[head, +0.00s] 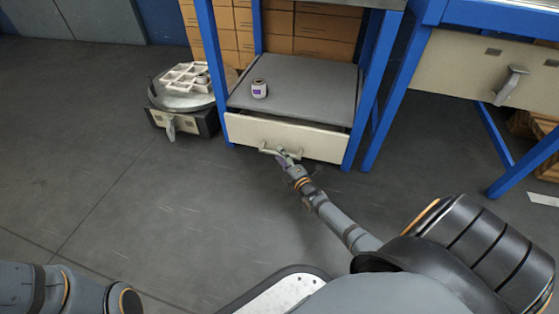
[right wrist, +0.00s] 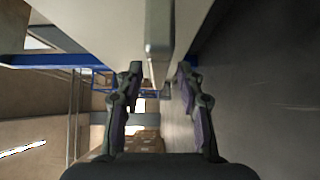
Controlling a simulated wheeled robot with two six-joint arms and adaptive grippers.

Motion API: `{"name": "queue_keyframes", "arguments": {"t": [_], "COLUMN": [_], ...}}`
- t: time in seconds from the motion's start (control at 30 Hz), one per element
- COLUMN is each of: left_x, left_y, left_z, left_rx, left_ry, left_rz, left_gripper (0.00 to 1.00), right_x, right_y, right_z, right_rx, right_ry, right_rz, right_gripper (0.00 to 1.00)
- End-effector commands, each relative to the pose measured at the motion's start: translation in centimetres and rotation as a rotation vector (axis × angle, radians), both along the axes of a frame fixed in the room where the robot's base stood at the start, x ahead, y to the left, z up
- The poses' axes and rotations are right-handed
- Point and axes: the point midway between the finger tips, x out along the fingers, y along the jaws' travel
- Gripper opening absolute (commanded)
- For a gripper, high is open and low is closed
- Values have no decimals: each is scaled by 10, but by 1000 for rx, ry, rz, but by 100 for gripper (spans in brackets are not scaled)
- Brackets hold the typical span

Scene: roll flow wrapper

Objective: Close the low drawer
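The low drawer (head: 310,139) has a cream front panel and sits under a grey shelf in a blue-framed workbench. A dark gap shows along the top of its front, so it looks slightly pulled out. Its light bar handle (head: 270,151) is at the left half of the panel. My right gripper (head: 284,157) is at the handle. In the right wrist view, the two fingers of my right gripper (right wrist: 158,78) are apart, with the handle (right wrist: 159,45) between and beyond them. I cannot tell whether they touch it. My left gripper is out of view.
A small purple-and-white roll (head: 259,89) stands on the grey shelf (head: 300,85). A round machine (head: 185,100) with a white tray stands left of the bench. Another blue bench with a drawer (head: 470,70) is at right. Cardboard boxes (head: 325,30) are behind. Floor at left is clear.

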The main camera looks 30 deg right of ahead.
Motion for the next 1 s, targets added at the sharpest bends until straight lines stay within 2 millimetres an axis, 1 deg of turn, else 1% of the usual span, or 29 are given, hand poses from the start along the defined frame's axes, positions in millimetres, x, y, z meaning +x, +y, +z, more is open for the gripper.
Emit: {"name": "queue_keyframes", "arguments": {"t": [0.03, 0.1, 0.23, 0.43, 0.7, 1.0], "left_x": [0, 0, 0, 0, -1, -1], "left_y": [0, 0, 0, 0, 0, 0], "left_z": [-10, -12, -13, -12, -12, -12], "left_rx": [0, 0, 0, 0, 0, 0], "left_ry": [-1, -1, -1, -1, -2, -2], "left_rz": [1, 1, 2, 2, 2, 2], "left_gripper": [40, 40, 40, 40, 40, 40], "right_x": [7, 12, 17, 17, 16, 16], "right_y": [-1, -1, -1, -1, -1, -1], "right_z": [-4, -3, 0, 1, 1, 1], "right_rx": [-1, -1, 0, 0, 0, 1], "right_ry": [-3, -1, 0, 0, 0, 0], "right_rz": [0, 0, 0, 0, -1, -1], "right_gripper": [38, 38, 38, 38, 1, 0]}}
